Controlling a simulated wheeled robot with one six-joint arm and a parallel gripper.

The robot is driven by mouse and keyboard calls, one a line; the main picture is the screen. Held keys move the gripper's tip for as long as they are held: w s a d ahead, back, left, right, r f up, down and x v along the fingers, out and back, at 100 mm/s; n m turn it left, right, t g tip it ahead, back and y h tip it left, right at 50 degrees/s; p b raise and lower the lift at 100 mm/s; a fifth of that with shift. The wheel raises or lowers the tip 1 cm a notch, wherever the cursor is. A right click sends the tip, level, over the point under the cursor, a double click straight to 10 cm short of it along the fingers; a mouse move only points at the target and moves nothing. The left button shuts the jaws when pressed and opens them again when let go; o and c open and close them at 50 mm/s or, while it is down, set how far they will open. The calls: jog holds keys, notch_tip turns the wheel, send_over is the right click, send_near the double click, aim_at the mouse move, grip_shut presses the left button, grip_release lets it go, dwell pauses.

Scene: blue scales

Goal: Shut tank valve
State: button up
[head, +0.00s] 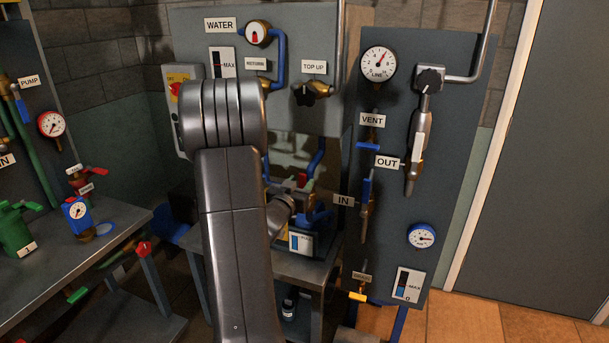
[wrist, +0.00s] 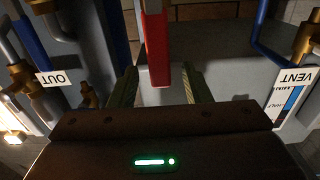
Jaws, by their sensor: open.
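In the wrist view a red lever-like bar (wrist: 156,40) with a pale lower end runs between the two fingers of my gripper (wrist: 160,84). The fingers are apart, one on each side of the bar, and a gap shows on both sides. I see no label on this bar, so I cannot tell for sure that it is the tank valve's handle. In the head view my arm hides most of the gripper. A small red part (head: 302,178) shows just right of the arm, above the low bench.
Nearby in the head view are the OUT label (head: 387,162), the blue VENT lever (head: 367,147) and the IN label (head: 344,201). A gauge panel (head: 440,80) stands at right. A bench (head: 60,275) with a green can (head: 14,232) stands at left. Floor at right is clear.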

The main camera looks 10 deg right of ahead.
jog(key=shift+p+x, duration=0.3)
jog(key=shift+x, duration=1.95)
jog(key=shift+c, duration=0.2)
grip_shut()
